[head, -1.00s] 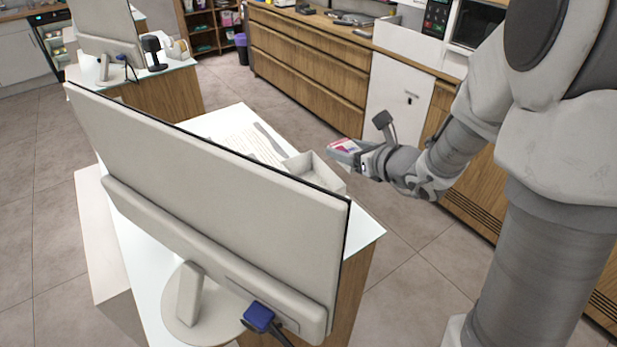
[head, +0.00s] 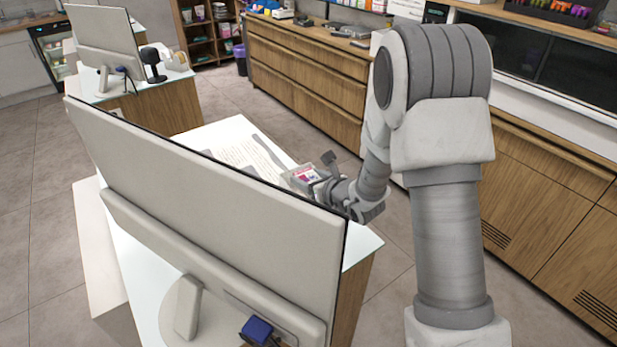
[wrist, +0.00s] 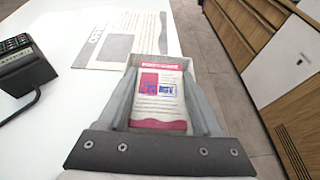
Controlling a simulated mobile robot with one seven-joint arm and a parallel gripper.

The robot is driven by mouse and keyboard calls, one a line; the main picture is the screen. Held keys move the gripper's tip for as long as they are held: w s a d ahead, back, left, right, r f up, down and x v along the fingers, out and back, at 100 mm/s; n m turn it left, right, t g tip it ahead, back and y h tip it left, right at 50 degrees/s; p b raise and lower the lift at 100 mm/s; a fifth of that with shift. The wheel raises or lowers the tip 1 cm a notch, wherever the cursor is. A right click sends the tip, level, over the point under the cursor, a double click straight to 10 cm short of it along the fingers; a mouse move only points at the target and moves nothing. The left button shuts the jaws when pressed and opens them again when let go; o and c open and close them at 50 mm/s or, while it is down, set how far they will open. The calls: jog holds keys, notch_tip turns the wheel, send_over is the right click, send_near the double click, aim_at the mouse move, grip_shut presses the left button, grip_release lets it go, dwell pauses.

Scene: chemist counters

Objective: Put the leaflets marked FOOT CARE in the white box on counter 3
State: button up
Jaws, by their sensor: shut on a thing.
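My gripper (wrist: 160,92) is shut on the leaflets (wrist: 160,84), a small stack with a pink heading, a pink block and a blue stamp-like mark. The heading is too small to read surely.
A large monitor (head: 200,190) stands on the near white counter (head: 355,248) and hides much of its top. A card terminal (wrist: 22,62) is at left in the wrist view. Open floor (head: 398,275) lies right of the counter.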

jog(key=shift+f+b, duration=0.7)
jog(key=shift+b, duration=0.2)
jog(key=o, duration=1.1)
jog(key=shift+r+p, duration=0.9)
jog(key=shift+p, duration=0.25)
jog(key=b+v, duration=0.1)
jog(key=v, duration=1)
jog(key=shift+s+d, duration=0.3)
jog(key=shift+s, duration=0.1)
jog(key=shift+f, duration=0.1)
